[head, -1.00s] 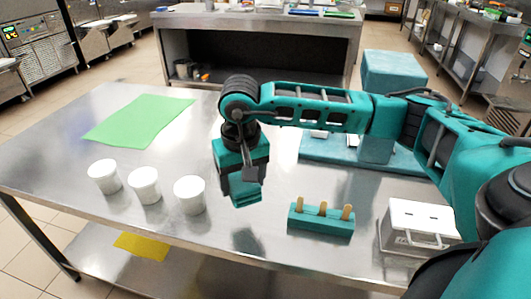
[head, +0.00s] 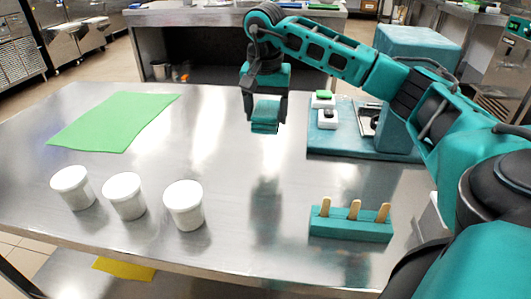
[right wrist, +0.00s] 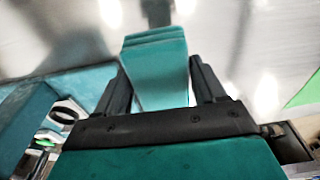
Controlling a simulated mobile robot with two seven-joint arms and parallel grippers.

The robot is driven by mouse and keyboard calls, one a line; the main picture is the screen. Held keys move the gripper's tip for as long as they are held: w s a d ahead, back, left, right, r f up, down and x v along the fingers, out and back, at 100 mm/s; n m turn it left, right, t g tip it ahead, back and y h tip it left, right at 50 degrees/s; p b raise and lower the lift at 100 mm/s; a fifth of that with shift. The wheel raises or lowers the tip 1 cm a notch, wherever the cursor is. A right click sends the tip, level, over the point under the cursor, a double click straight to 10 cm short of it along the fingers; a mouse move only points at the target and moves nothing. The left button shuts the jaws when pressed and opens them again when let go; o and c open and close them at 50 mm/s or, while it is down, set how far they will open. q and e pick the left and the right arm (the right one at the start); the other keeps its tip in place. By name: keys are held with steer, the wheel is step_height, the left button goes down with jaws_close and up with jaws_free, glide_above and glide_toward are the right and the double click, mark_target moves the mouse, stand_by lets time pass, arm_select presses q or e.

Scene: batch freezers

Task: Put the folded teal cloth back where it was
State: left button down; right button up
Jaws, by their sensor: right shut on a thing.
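The folded teal cloth (head: 265,119) is held in my right gripper (head: 265,108), above the metal table. In the right wrist view the cloth (right wrist: 156,65) shows as a stacked, layered block between the two black fingers of the gripper (right wrist: 157,85). The fingers are shut on its sides. A shadow lies on the table below, and the cloth is clear of the surface. My left gripper is in neither view.
A green sheet (head: 115,122) lies at the table's left. Three white lidded tubs, one of them here (head: 184,206), stand at the front left. A teal block with wooden sticks (head: 350,225) is front right. A teal machine base (head: 335,140) stands right. The table's middle is bare.

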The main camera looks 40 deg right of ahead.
mark_target(266, 159)
step_height(266, 159, down, 10)
steer(key=shift+f+b, duration=0.1)
steer(key=shift+b, duration=0.8)
steer(key=o, duration=0.9)
